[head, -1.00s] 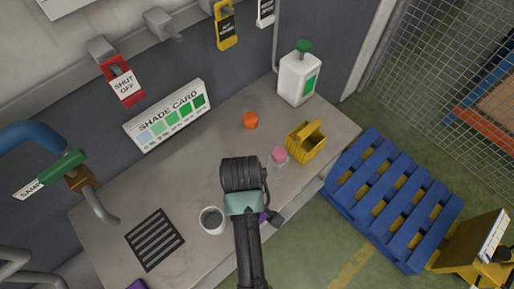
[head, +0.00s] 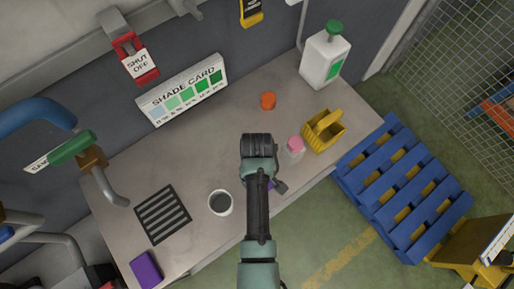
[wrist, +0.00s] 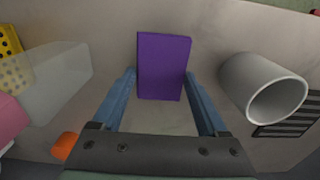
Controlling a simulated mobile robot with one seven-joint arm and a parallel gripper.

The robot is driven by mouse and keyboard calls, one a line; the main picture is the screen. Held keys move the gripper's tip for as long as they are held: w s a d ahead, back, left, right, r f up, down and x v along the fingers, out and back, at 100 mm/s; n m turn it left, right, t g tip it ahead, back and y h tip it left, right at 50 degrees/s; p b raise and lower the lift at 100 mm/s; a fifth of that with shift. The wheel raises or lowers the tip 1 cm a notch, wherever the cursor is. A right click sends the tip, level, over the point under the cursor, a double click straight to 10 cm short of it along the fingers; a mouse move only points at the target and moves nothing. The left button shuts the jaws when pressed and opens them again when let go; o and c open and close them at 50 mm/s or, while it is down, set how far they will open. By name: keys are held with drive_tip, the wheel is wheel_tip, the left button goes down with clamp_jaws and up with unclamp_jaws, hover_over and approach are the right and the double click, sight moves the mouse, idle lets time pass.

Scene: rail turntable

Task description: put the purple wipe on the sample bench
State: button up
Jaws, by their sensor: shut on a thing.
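A purple wipe, a flat rectangular block, shows in the wrist view (wrist: 163,66) between the two blue fingers of my gripper (wrist: 160,88). My gripper is shut on it. In the head view my wrist hides most of this wipe, and only a small purple piece (head: 271,185) shows. I cannot tell whether it touches the surface below. A second purple block (head: 146,268) lies on the front left corner of the grey bench (head: 185,165).
A grey cup (head: 220,203) stands just left of my gripper, with a dark grate (head: 163,215) beyond it. A pink-capped jar (head: 295,147), a yellow caddy (head: 324,130), an orange cap (head: 268,101) and a white bottle (head: 326,58) are nearby. A blue pallet (head: 405,190) is right.

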drive_tip(key=shift+f, duration=0.5)
drive_tip(key=o, duration=1.1)
drive_tip(key=shift+f, duration=0.1)
wheel_tip(320, 180, up, 12)
drive_tip(key=w+r+m+t, duration=0.2)
drive_tip(key=w+r+t, duration=0.6)
drive_tip(key=w+r, duration=0.7)
drive_tip(key=w+r+m+t, duration=0.1)
drive_tip(key=w+r+t, duration=0.15)
drive_tip(key=r, duration=0.65)
drive_tip(key=w+r+t, duration=0.1)
drive_tip(key=r+t, duration=0.3)
drive_tip(key=r, duration=0.5)
wheel_tip(320, 180, up, 17)
drive_tip(key=s+m+t, duration=0.2)
drive_tip(key=t, duration=0.4)
drive_tip(key=s+r+t, duration=0.2)
drive_tip(key=s+r, duration=0.2)
drive_tip(key=r, duration=0.1)
drive_tip(key=s+r+m+t, duration=0.1)
drive_tip(key=s+r+t, duration=0.1)
drive_tip(key=s+r, duration=0.2)
drive_tip(key=s+r+m+t, duration=0.1)
drive_tip(key=s+r+t, duration=0.2)
drive_tip(key=r, duration=0.5)
drive_tip(key=shift+s+d, duration=0.15)
drive_tip(key=shift+s, duration=0.65)
